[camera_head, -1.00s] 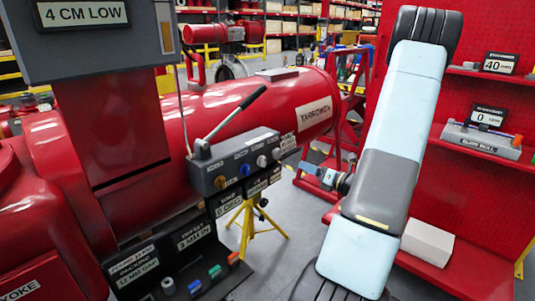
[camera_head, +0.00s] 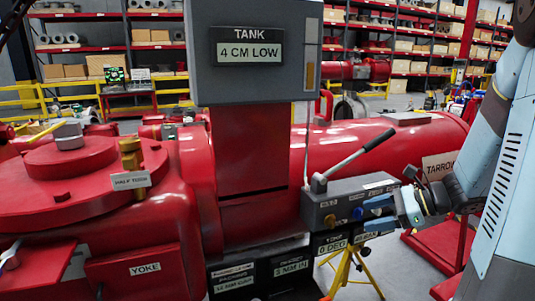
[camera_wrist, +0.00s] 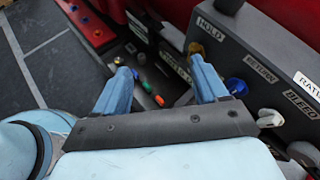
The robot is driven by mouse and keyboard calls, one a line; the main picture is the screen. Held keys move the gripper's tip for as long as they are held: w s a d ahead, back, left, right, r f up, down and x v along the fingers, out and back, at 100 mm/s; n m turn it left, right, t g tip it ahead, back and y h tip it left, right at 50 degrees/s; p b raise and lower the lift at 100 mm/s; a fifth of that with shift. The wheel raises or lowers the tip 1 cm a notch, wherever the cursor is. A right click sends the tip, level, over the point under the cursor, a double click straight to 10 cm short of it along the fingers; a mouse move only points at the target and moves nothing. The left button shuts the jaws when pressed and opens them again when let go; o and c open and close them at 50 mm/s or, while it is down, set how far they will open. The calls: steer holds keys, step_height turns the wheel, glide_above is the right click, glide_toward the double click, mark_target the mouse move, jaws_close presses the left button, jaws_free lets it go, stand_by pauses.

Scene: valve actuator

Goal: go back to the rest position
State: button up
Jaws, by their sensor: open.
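My gripper (camera_head: 366,213) is open, with two blue fingers apart and nothing between them. In the head view it is in front of the right end of a grey control box (camera_head: 320,207) with a lever (camera_head: 345,157) on top. In the wrist view my gripper (camera_wrist: 160,70) has its fingers beside the box face (camera_wrist: 250,55), the right finger close to a blue knob (camera_wrist: 236,87); I cannot tell whether they touch. My pale blue arm fills the right edge of the head view.
A red actuator with a yoke housing (camera_head: 130,240) fills the left, and a red cylinder (camera_head: 360,150) runs behind the box. A grey tank display (camera_head: 250,55) reads "4 CM LOW". A yellow stand (camera_head: 350,268) stands below the box. Grey floor (camera_wrist: 30,60) shows in the wrist view.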

steer(key=s+a+r+n+h, duration=0.4)
steer(key=s+r+n+h, duration=0.7)
steer(key=s+n, duration=0.4)
steer(key=shift+s+r+n+t, duration=0.35)
steer(key=shift+r+n, duration=0.3)
steer(key=shift+n, duration=1.95)
steer(key=shift+w, duration=0.1)
